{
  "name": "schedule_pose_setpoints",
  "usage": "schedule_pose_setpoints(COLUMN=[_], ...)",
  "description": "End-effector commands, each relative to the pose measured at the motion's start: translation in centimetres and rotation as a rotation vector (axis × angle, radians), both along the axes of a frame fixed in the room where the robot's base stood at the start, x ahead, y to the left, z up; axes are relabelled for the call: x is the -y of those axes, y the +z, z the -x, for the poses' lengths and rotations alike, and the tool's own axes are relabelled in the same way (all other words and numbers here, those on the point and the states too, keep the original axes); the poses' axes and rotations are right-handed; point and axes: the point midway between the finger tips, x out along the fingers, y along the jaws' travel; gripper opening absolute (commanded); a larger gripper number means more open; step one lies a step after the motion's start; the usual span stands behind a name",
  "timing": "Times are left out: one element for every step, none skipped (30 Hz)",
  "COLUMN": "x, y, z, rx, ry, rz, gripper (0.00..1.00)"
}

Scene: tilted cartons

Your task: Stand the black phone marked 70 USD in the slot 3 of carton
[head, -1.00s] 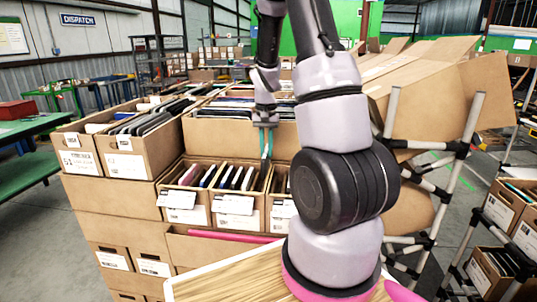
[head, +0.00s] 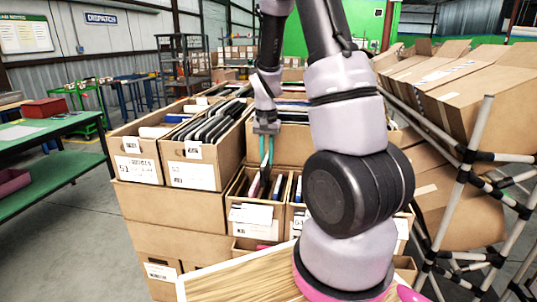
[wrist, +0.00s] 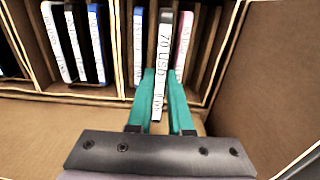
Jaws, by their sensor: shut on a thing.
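The black phone marked 70 USD (wrist: 163,45) has a white edge label and stands between the teal fingers of my gripper (wrist: 161,78) in the wrist view. My gripper is shut on it. Its far end is over or inside a slotted carton compartment, between a blue-edged phone (wrist: 138,45) and a pink-edged one (wrist: 184,40). I cannot tell how deep it sits. In the head view my gripper (head: 265,158) points down over the left of the small front cartons (head: 236,198). The slot numbers are not readable, and my arm hides the cartons to the right.
Larger cartons of dark devices (head: 205,150) stand left of and behind the small ones. The neighbouring compartment holds several phones (wrist: 75,45). A rack of tilted cartons (head: 470,105) is on the right. A green table (head: 50,160) is at far left, with open floor between.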

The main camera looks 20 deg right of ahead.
Motion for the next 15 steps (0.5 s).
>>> schedule_pose_setpoints(x=[0.0,0.0,0.0,0.0,0.0,0.0,0.0,0.0,0.0,0.0,0.0,0.0,0.0,0.0,0.0], y=[-0.6,-0.9,-1.4,-1.8,-2.3,-2.8,-3.2,-3.6,-4.1,-4.5,-4.9,-5.4,-5.7,-6.1,-6.5], z=[0.1,0.1,0.1,0.1,0.1,0.1,0.1,0.1,0.1,0.1,0.1,0.1,0.1,0.1,0.1], rx=[-0.004,-0.003,-0.004,-0.004,-0.004,-0.004,-0.004,-0.005,-0.004,-0.004,-0.005,-0.004,-0.004,-0.004,-0.004], ry=[-0.001,0.0,0.0,0.0,0.0,0.0,0.001,0.0,-0.001,-0.001,-0.001,0.0,0.0,-0.001,-0.001], rz=[0.0,0.001,0.0,0.0,0.0,-0.001,0.0,0.0,0.0,0.0,0.0,0.0,0.0,-0.001,0.0], gripper=[0.0,0.0,0.0,0.0,0.0,0.0,0.0,0.0,0.0,0.0,0.0,0.0,0.0,0.0,0.0])
